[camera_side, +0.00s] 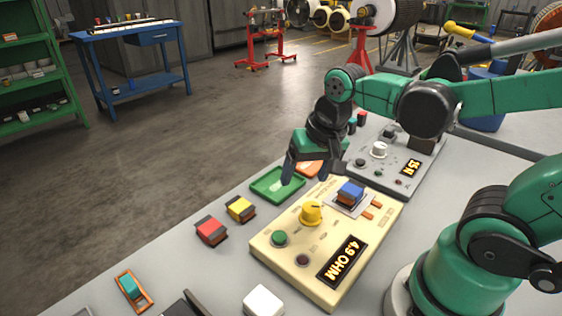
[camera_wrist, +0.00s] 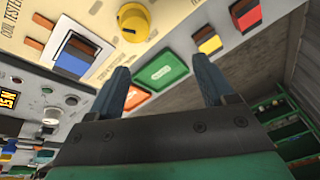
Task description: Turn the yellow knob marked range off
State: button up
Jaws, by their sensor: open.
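The yellow knob (camera_side: 312,213) stands on the cream coil tester (camera_side: 283,252), whose display reads 4.9 OHM. It also shows at the top of the wrist view (camera_wrist: 133,20). Its marking is too small to read. My gripper (camera_side: 300,172) is open and empty, above the green tray beyond the tester, behind the knob in the side view and apart from it. In the wrist view my two fingers (camera_wrist: 163,82) are spread wide with nothing between them but the tray behind.
A blue block (camera_side: 350,190) sits on the tester. A green tray (camera_side: 268,186) and yellow (camera_side: 240,208) and red (camera_side: 211,230) blocks lie beside it. A grey instrument with a white knob (camera_side: 378,149) stands behind right. A white block (camera_side: 263,301) lies in front.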

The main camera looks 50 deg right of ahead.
aim_at(312, 206)
jog(key=m+g, duration=0.1)
jog(key=m, duration=0.1)
jog(key=f+m+g, duration=0.1)
jog(key=m, duration=0.1)
jog(key=d+f+m+g, duration=0.1)
jog(key=shift+s+d+f+m, duration=0.1)
jog(key=shift+s+f+m, duration=0.05)
jog(key=shift+s+m, duration=0.2)
jog(key=shift+f, duration=2.7)
grip_shut()
